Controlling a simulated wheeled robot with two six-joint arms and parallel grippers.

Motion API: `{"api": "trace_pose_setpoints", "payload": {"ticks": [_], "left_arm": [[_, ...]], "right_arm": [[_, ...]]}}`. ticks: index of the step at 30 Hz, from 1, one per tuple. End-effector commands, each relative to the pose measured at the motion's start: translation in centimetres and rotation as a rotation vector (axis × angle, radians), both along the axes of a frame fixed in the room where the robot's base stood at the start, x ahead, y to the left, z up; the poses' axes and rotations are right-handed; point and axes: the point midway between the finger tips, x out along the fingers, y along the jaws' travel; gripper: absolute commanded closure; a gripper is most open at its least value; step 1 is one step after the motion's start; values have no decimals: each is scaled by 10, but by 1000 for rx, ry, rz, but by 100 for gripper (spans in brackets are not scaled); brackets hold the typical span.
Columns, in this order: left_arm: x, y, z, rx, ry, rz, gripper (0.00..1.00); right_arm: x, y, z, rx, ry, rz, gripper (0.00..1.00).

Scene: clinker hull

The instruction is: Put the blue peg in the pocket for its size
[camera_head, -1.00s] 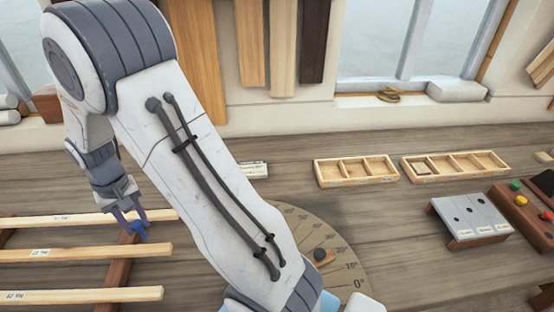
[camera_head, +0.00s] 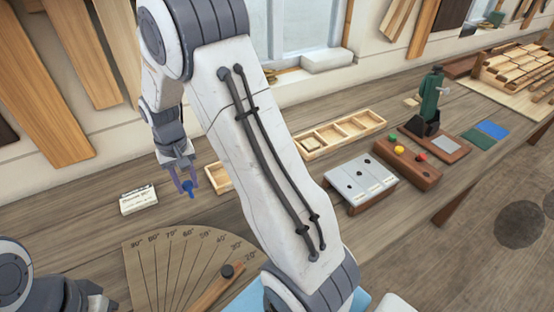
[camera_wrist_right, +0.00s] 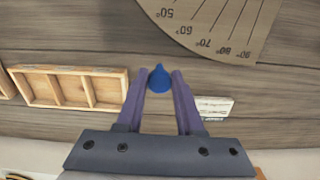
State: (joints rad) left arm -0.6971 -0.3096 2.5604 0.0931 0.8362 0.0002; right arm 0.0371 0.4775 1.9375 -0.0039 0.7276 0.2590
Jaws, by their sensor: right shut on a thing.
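The blue peg (camera_head: 189,188) is held between the fingertips of my right gripper (camera_head: 187,183), above the bench. In the right wrist view the blue peg (camera_wrist_right: 160,79) sits between the two purple fingers, its tapered end visible. A pale wooden pocket tray (camera_head: 215,180) is just right of the gripper, mostly hidden by my arm. In the right wrist view this tray (camera_wrist_right: 92,71) shows empty compartments to the left of the fingers. A second wooden pocket tray (camera_head: 341,146) lies farther right, with a small piece in one compartment. My left gripper is out of view.
A white labelled card (camera_head: 138,200) lies left of the peg. An angle-marked wooden fan board (camera_head: 165,270) lies in front. A grey plate with holes (camera_head: 358,181) and a brown block with coloured knobs (camera_head: 408,163) stand to the right.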

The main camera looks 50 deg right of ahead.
Motion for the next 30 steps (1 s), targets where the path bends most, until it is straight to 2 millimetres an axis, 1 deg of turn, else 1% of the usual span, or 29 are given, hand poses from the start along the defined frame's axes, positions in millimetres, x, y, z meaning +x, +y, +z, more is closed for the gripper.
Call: {"api": "trace_pose_setpoints", "payload": {"ticks": [1,2,3,5,6,9,12,13,15,18,23,30], "left_arm": [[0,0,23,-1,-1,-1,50],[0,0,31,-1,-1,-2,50],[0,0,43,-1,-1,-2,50],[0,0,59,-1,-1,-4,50],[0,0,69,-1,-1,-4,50],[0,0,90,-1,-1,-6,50],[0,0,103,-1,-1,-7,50],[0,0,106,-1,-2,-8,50],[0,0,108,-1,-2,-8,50],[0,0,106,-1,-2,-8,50],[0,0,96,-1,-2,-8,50],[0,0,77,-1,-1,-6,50]], "right_arm": [[11,-15,14,0,2,-4,100],[18,-25,17,0,2,-3,100],[28,-39,21,0,4,0,100],[40,-62,24,1,4,6,100],[48,-78,26,1,3,10,100],[61,-114,25,1,3,21,100],[67,-142,23,1,2,31,100],[68,-148,21,1,2,33,100],[69,-158,19,1,2,37,100],[70,-164,13,0,0,42,100],[70,-164,0,0,0,42,100],[70,-164,-29,0,1,40,100]]}}
